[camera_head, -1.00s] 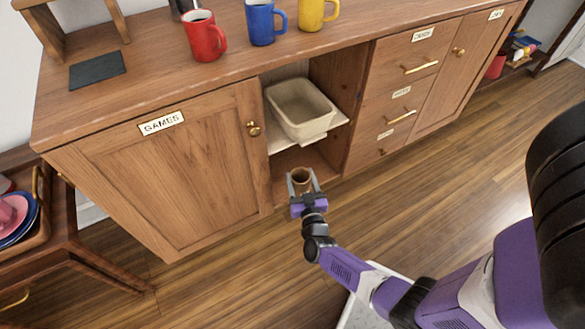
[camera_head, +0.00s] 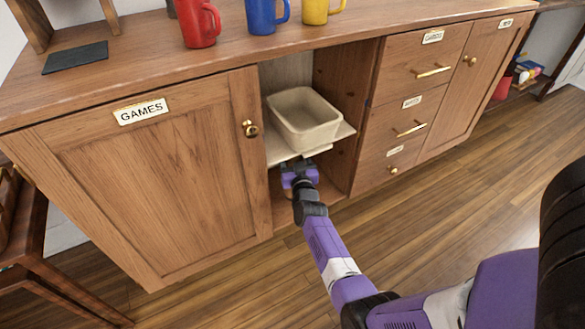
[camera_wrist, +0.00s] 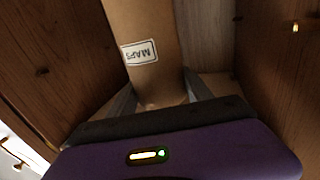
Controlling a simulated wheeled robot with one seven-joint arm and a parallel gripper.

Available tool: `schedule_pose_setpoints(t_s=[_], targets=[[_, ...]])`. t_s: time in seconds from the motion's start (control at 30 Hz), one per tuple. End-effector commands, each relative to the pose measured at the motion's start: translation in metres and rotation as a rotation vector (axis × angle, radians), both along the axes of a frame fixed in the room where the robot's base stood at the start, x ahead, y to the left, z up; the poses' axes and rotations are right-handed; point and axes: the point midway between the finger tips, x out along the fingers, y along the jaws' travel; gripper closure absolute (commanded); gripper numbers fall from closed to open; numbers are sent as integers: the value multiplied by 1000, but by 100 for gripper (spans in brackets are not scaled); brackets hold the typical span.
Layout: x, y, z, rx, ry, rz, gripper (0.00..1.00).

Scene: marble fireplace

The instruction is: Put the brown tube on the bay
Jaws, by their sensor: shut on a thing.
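The brown tube (camera_wrist: 145,25) shows in the wrist view as a cardboard-coloured cylinder with a white label, apparently MAPS, upside down. My gripper (camera_wrist: 157,97) is shut on the tube, with one grey finger on each side of it. In the head view my gripper (camera_head: 300,172) reaches into the lower part of the open bay (camera_head: 286,213), under its shelf. The tube is hidden there behind the gripper and shelf. I cannot tell if the tube touches the bay floor.
A cream bin (camera_head: 303,120) stands on the shelf (camera_head: 345,131) just above my gripper. The GAMES door (camera_head: 160,185) is left of the bay, and drawers (camera_head: 408,125) are right. Red (camera_head: 200,25), blue (camera_head: 262,15) and yellow (camera_head: 315,10) mugs stand on top.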

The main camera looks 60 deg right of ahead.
Motion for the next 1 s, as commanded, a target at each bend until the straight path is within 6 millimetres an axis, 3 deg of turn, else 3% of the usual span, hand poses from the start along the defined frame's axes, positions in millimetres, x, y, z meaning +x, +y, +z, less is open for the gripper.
schedule_pose_setpoints(t_s=[0.23,0.5,0.93,0.97,1.0], targets=[[5,-7,-4,-2,1,-1,100],[5,-7,-34,-2,-1,0,100],[5,-7,-38,-1,0,-1,100],[5,-7,-38,-1,0,-1,40],[5,-7,-37,-1,0,-1,32]])
